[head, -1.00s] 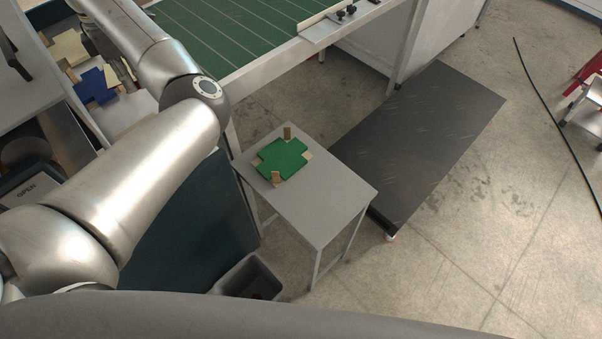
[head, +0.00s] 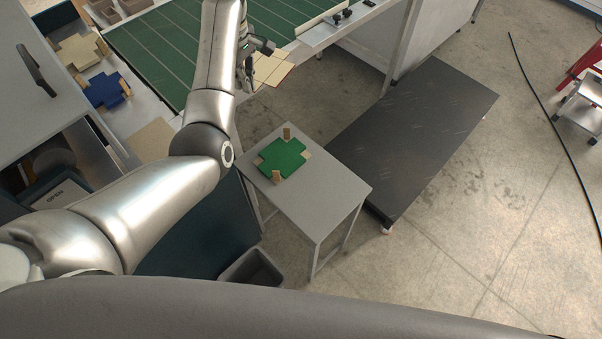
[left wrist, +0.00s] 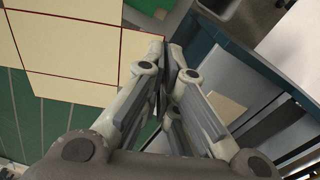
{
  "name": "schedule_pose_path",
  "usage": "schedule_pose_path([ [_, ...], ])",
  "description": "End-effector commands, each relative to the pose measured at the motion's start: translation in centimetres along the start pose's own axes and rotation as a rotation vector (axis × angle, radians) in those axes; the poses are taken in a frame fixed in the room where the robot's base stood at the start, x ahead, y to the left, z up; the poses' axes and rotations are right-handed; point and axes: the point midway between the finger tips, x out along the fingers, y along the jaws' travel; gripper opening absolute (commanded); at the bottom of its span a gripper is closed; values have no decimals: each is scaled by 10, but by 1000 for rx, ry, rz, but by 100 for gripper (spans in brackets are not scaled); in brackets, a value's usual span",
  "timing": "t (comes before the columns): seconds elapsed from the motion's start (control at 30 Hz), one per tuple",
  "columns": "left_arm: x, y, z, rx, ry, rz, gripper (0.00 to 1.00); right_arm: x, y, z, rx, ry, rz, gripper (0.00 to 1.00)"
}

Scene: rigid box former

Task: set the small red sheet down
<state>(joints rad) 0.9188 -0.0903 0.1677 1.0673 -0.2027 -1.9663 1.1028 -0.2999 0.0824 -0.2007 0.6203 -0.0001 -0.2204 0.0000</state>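A flat cream sheet with red lines and red edges (head: 272,68) is in the air by the near edge of the green-topped table. It fills the upper left of the left wrist view (left wrist: 75,50). My left gripper (head: 248,76) is at the sheet's left side in the head view. In the left wrist view its fingers (left wrist: 165,68) are closed together at the sheet's corner, gripping it. My right gripper is in neither view.
A small grey table (head: 325,192) holds a green cross-shaped piece (head: 282,157) between tan blocks; its right part is bare. Blue (head: 105,90) and cream (head: 78,50) cross pieces lie at left. A grey bin (head: 250,268) and dark low platform (head: 420,130) stand nearby.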

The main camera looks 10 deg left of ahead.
Motion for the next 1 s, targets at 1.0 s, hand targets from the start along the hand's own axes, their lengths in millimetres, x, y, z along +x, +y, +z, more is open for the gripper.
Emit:
schedule_pose_path([
  [1.0,201,-167,224,642,-6,0,0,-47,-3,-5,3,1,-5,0],
])
